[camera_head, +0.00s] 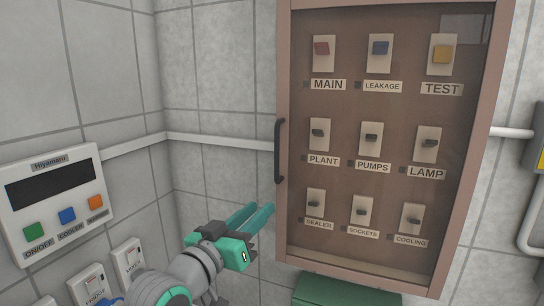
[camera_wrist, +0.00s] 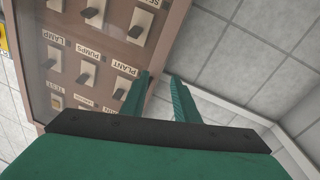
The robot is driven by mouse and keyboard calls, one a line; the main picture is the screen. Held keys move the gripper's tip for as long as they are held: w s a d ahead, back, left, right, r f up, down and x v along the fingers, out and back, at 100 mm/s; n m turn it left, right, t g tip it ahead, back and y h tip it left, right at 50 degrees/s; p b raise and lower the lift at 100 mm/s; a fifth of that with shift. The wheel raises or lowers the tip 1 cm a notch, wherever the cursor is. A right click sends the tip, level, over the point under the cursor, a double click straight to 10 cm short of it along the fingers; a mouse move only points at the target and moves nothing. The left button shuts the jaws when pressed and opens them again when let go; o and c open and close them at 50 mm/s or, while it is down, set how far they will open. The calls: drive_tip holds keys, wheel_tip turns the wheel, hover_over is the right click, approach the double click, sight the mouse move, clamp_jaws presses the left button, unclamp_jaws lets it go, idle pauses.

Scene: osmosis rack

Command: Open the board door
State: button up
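The board door (camera_head: 375,185) is a clear panel in a reddish-brown frame, and it looks shut. Its dark vertical bar handle (camera_head: 279,150) is on the left edge of the frame. My gripper (camera_head: 262,209), with green fingers, is below and slightly left of the handle, apart from it in the picture. In the wrist view my gripper (camera_wrist: 160,77) has its two fingers apart with a gap between them and nothing visibly held. The board frame (camera_wrist: 166,45) appears there, turned, by the fingertips. I cannot make out the handle in that view.
Labelled switches sit behind the panel. A white control unit (camera_head: 52,200) with coloured buttons is on the left wall, with small switch boxes (camera_head: 128,260) below it. A green box (camera_head: 345,292) is under the board. A white pipe (camera_head: 225,141) runs along the wall.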

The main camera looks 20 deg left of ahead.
sight(276, 151)
drive_tip(key=s+r+m+g, duration=0.1)
drive_tip(key=s+r+m, duration=0.35)
drive_tip(key=r, duration=0.75)
drive_tip(key=shift+n+h, duration=0.4)
drive_tip(key=shift+n, duration=0.25)
drive_tip(key=x, duration=0.9)
drive_tip(key=shift+w+r, duration=0.15)
drive_tip(key=shift+w, duration=0.05)
clamp_jaws()
